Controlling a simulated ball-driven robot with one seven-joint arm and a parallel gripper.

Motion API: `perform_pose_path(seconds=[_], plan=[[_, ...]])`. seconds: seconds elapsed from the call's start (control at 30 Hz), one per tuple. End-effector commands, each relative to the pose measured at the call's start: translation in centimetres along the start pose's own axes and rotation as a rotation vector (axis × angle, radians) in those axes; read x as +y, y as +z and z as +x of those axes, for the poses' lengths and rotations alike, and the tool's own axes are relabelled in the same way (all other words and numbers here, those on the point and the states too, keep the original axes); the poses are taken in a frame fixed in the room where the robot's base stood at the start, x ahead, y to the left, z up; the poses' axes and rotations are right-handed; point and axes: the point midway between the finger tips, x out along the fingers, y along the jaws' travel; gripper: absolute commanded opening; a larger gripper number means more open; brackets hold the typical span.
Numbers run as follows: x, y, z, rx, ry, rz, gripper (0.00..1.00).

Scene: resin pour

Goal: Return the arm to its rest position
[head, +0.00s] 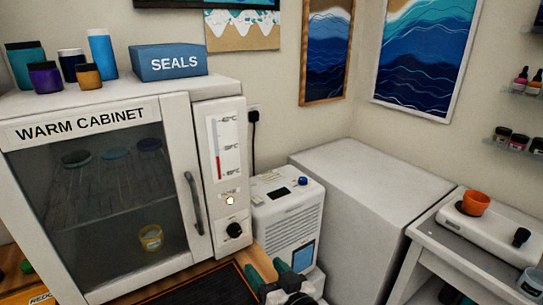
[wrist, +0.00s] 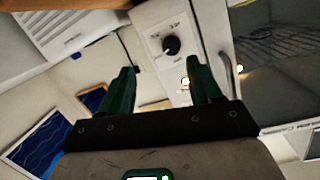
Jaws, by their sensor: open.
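My gripper (head: 283,270) shows at the bottom middle of the head view, in front of the white machine beside the warm cabinet. In the wrist view my gripper (wrist: 163,80) has its two green fingers apart, with nothing between them. The warm cabinet (head: 80,121) stands at the left with its glass door shut. A yellow cup (head: 151,238) sits inside it, seen through the glass. The cabinet's black knob (wrist: 171,46) shows beyond the fingers in the wrist view, and its door handle (head: 194,203) is apart from my gripper in the head view.
A white machine (head: 287,222) stands right of the cabinet, next to a large pale box (head: 370,190). A white scale (head: 490,228) with an orange cup (head: 475,203) is at the right. A black mat (head: 205,290) lies in front.

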Motion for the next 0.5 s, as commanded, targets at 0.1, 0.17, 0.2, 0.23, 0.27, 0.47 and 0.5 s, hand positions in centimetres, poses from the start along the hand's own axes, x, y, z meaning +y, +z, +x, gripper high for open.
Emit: perform_pose_path(seconds=[0.1, 0.17, 0.2, 0.23, 0.27, 0.47, 0.5], plan=[[3.7, 3.9, -3.4, -0.139, 0.085, 0.001, 0.64], [5.8, 6.4, -5.8, -0.234, 0.137, 0.004, 0.64], [7.1, 8.0, -7.7, -0.299, 0.174, 0.009, 0.64], [8.0, 9.2, -9.2, -0.348, 0.199, 0.013, 0.64], [8.9, 10.3, -10.7, -0.396, 0.225, 0.019, 0.64], [12.8, 17.0, -22.2, -0.721, 0.383, 0.075, 0.64], [13.2, 18.1, -24.7, -0.785, 0.412, 0.092, 0.64]])
